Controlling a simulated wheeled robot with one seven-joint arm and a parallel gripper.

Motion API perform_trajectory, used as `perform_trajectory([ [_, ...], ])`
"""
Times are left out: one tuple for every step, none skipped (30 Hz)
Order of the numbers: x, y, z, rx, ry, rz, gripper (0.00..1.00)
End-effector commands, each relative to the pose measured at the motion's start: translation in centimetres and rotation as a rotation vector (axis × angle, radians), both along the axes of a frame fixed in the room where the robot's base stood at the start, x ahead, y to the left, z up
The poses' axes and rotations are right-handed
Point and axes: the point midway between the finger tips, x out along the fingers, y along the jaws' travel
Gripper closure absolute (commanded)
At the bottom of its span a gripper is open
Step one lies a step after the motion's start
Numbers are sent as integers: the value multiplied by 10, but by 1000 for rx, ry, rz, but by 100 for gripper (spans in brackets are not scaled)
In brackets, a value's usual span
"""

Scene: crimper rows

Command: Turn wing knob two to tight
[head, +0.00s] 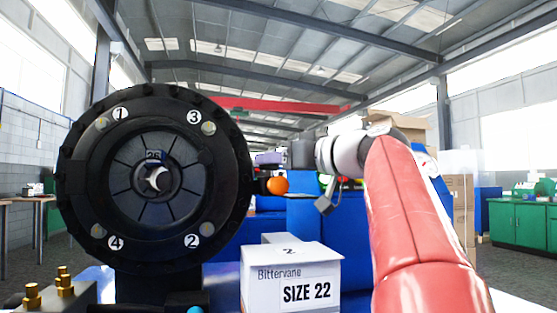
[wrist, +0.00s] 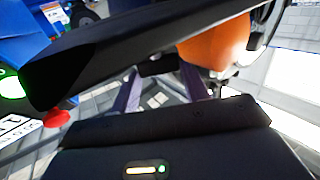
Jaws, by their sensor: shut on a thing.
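A black round crimper head (head: 150,105) fills the left of the head view. Numbers 1, 3, 4 and 2 stand on its ring, each beside a small round bolt end; the number 2 label (head: 192,241) is at lower right. My gripper (head: 266,160) reaches in from the right, at the head's right edge about mid-height. In the wrist view its two purple fingers (wrist: 158,82) are shut on a small dark part (wrist: 153,66) below a broad black edge (wrist: 150,45). The gripped part is mostly hidden, and I cannot read its number.
An orange ball (head: 277,185) is just below my gripper; it also shows close by in the wrist view (wrist: 213,42). A white Bittervane SIZE 22 box (head: 290,275) stands at front centre. Brass fittings (head: 63,281) stand at lower left. Green cabinets (head: 515,222) are far right.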

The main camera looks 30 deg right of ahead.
Motion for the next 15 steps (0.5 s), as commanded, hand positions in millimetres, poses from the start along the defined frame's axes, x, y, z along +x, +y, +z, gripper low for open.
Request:
perform_trajectory([
  [0, 0, 0, 0, 0, 0, 77],
  [0, 0, 0, 0, 0, -2, 77],
  [0, 1, 0, 0, 0, -5, 77],
  [0, 1, 0, 0, 0, -8, 77],
  [-1, 1, -1, 0, 0, -13, 77],
  [-1, 2, -1, 0, 0, -22, 77],
  [-1, 2, -1, -1, 0, -31, 77],
  [-1, 2, -1, -1, 0, -42, 77],
  [-1, 3, -1, -1, 0, -58, 77],
  [-2, 3, -1, -1, -1, -73, 77],
  [-2, 4, -1, -1, -2, -89, 77],
  [-2, 5, -1, -1, -2, -113, 77],
  [-2, 5, -1, -1, -3, -133, 77],
  [-3, 6, -1, -1, -4, -154, 77],
  [-3, 7, -1, -2, -4, -184, 77],
])
